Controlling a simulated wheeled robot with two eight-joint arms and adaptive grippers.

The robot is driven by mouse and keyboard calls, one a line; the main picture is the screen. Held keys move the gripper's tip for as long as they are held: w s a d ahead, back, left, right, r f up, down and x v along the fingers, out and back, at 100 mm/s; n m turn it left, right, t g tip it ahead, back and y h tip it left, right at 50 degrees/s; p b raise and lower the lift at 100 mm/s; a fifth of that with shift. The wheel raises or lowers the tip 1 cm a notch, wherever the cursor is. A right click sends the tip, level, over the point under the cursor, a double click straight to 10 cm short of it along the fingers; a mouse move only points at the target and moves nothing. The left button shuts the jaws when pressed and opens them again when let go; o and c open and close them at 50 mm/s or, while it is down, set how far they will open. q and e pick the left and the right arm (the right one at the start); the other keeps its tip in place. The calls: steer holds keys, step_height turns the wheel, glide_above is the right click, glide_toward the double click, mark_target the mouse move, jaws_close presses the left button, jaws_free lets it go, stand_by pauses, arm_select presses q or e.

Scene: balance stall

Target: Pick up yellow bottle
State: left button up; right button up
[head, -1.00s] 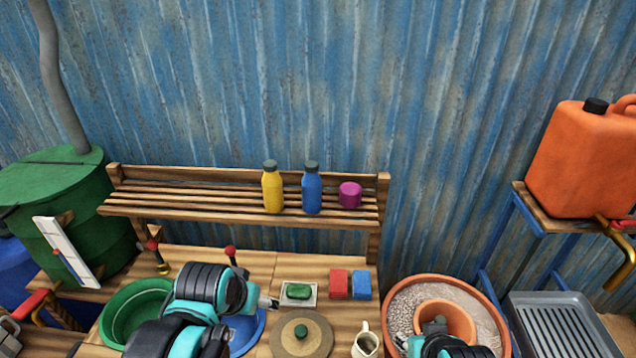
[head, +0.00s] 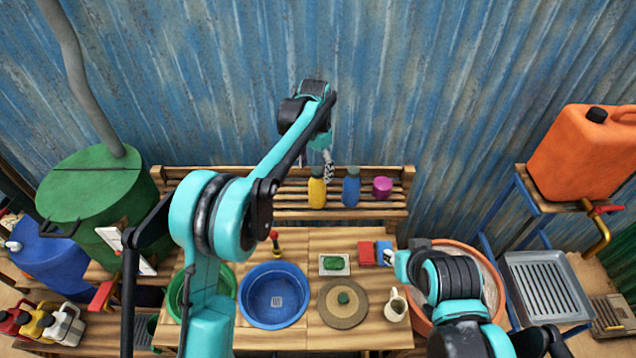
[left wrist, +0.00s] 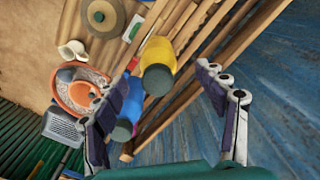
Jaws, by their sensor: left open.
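The yellow bottle (head: 317,190) with a dark cap stands upright on the slatted wooden shelf, left of the blue bottle (head: 351,190). My left gripper (head: 328,168) is raised above the shelf, close over the yellow bottle's cap, pointing down. In the left wrist view, the open, empty fingers (left wrist: 146,95) spread to either side of the yellow bottle (left wrist: 160,54), seen from above. The blue bottle (left wrist: 131,103) lies beside the left finger in that view. My right gripper (head: 394,260) is low over the bench at right; its fingers are not clear.
A magenta pot (head: 382,186) stands right of the blue bottle on the shelf (head: 230,202). The bench below holds a blue basin (head: 258,305), a soap dish (head: 334,272), a round lid (head: 343,315) and a jug (head: 396,306). The shelf's left half is clear.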

mark_target(318, 183)
arm_select(q)
steer(key=f, duration=0.2)
steer(key=f+p, duration=0.1)
steer(key=f, duration=0.3)
steer(key=shift+d+f, duration=0.35)
steer(key=shift+w+a+f, duration=0.1)
steer(key=shift+f, duration=0.2)
steer(key=c, duration=1.5)
